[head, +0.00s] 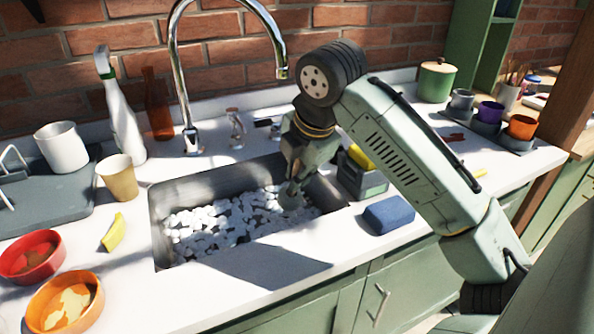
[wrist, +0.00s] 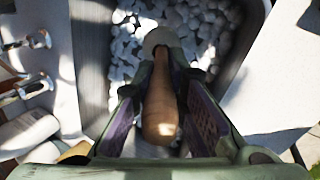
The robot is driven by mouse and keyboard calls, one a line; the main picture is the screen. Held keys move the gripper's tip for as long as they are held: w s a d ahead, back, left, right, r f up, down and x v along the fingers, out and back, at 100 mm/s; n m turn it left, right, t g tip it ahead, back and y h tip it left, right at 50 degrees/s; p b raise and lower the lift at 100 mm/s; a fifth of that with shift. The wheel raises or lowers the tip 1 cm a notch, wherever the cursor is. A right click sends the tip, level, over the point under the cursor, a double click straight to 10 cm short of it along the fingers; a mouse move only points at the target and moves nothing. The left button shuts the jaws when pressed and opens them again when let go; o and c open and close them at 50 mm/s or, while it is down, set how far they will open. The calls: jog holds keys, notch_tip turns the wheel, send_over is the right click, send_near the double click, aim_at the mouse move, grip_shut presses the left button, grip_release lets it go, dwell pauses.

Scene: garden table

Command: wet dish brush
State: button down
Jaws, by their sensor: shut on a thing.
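The dish brush shows in the wrist view with a tan wooden handle (wrist: 160,112) and a pale round head (wrist: 162,40). My gripper (wrist: 165,85) is shut on the handle, one finger on each side. In the head view, my gripper (head: 294,184) points down into the right part of the dark grey sink (head: 205,184). The brush head (head: 291,199) is low in the sink, at the white foam lumps (head: 215,228). I cannot tell how deep it sits in them.
A grey caddy (head: 362,181) with a yellow thing and a blue sponge (head: 389,214) stand right of the sink. A tan cup (head: 117,178), spray bottle (head: 119,110), yellow piece (head: 113,232), red bowl (head: 32,257) and orange bowl (head: 64,303) are left. The front counter is clear.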

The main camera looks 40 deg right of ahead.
aim_at(297, 197)
jog(key=shift+f+b, duration=1.65)
jog(key=shift+f, duration=1.3)
notch_tip(297, 197, up, 13)
jog(key=p, duration=1)
jog(key=shift+f, duration=0.2)
jog(key=shift+r+p, duration=0.5)
jog(key=shift+r, duration=0.75)
jog(key=shift+f, duration=0.1)
